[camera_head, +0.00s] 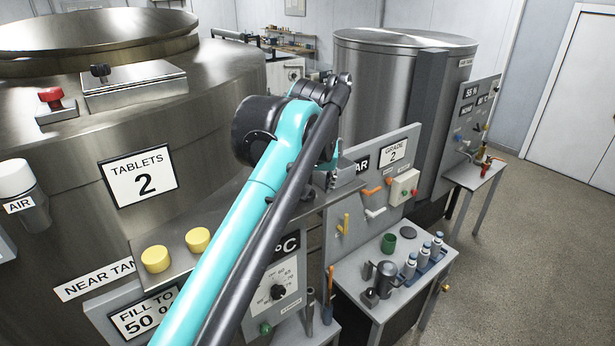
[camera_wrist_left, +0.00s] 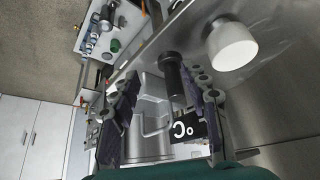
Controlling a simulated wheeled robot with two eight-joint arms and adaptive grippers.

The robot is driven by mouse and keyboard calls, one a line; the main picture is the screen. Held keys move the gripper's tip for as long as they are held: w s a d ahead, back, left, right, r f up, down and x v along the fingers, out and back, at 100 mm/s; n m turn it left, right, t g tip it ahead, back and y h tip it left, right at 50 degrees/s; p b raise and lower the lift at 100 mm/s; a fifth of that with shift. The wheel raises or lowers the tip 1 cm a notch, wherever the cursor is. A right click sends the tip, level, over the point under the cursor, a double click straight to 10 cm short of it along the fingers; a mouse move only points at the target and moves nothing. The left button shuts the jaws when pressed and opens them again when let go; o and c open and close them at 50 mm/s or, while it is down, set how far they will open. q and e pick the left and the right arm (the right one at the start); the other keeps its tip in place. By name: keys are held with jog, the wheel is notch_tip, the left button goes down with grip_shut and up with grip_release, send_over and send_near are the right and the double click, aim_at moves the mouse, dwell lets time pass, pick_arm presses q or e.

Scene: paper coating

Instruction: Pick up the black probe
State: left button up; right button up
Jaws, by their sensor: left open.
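My left gripper (camera_wrist_left: 160,76) is open, with its two dark padded fingers spread apart in the left wrist view. A black probe (camera_wrist_left: 172,68), with a wider round head and a narrower shaft, shows between and just beyond the fingertips, closer to the right finger. I see no clear grip on it. In the head view my turquoise and black left arm crosses the middle of the picture, and its joints hide most of the gripper. I cannot make out the probe there. My right gripper is not in view.
A large steel tank (camera_head: 60,110) stands at left, with yellow buttons (camera_head: 198,239) on a ledge. A second steel tank (camera_head: 385,80) stands behind. A grey bench (camera_head: 352,281) with bottles and a green cup (camera_head: 388,243) is at right. A white cylinder (camera_wrist_left: 230,46) is near my right finger.

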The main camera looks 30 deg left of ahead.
pick_arm(q)
jog(key=a, duration=0.1)
jog(key=w+a+r, duration=0.1)
jog(key=w+a+n, duration=0.1)
jog(key=shift+r, duration=0.3)
jog(key=p+x, duration=0.1)
jog(key=x, duration=0.5)
jog(key=shift+d+f, duration=0.1)
grip_shut()
